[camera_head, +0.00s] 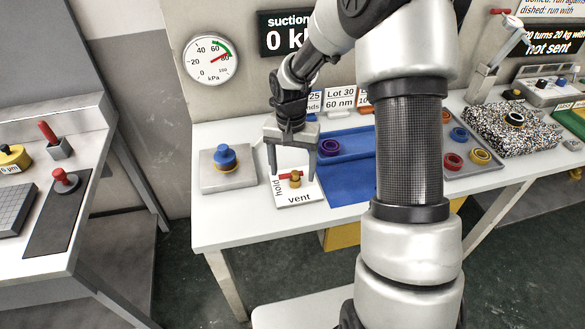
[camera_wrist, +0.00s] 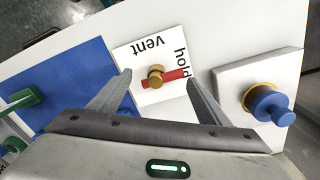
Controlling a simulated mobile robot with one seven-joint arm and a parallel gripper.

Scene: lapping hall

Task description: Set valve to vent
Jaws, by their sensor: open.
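The valve is a brass hub (camera_head: 295,181) with a red handle (camera_head: 287,175) on a white plate (camera_head: 308,188) marked "hold" and "vent". In the wrist view the red handle (camera_wrist: 174,76) runs from the brass hub (camera_wrist: 155,75) towards the word "hold", and "vent" stands on the plate (camera_wrist: 145,57) to one side. My gripper (camera_head: 292,176) points down over the plate, its fingers apart on either side of the valve. In the wrist view my gripper (camera_wrist: 160,81) is open with nothing clamped; I cannot tell whether a finger touches the handle.
A blue knob (camera_head: 225,156) on a grey block stands left of the valve plate. A round pressure gauge (camera_head: 211,59) and a partly hidden "suction" display (camera_head: 285,36) hang behind.

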